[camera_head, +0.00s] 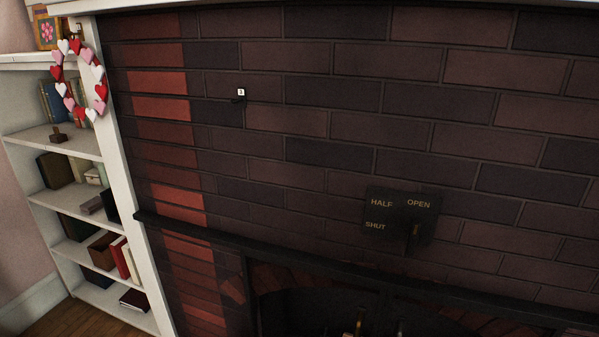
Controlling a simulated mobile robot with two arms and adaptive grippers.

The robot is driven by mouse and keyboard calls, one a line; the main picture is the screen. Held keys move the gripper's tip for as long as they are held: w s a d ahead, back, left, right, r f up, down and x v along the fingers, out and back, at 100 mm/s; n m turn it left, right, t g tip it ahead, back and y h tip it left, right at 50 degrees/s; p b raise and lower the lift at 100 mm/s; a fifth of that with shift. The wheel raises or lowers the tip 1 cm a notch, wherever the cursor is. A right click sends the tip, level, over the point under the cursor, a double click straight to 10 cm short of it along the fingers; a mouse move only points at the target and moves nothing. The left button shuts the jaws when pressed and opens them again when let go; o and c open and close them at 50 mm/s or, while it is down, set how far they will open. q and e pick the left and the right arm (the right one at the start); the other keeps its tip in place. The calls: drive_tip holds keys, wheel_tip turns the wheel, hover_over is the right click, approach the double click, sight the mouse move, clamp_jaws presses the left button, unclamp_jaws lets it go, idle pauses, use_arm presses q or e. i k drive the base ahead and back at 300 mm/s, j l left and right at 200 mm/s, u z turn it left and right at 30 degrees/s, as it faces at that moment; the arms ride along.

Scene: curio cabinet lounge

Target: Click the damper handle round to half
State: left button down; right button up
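The damper plate (372,208) is a dark square on the brick chimney breast, right of the middle in the head view. It is lettered HALF at upper left, OPEN at upper right and SHUT at lower left. The damper handle (414,233) is a small dark piece at the plate's lower right, below the word OPEN. It is dim against the plate, and I cannot tell which mark it is set to. Neither of my grippers is in view.
A dark ledge (190,227) runs below the plate, above the fireplace opening (310,300). A small hook with a white tag (241,92) sits on the bricks. A white bookshelf (122,170) with a heart wreath (99,92) stands left. The wall before the plate is clear.

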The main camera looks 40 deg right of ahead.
sight(412, 233)
drive_tip(key=z, duration=1.85)
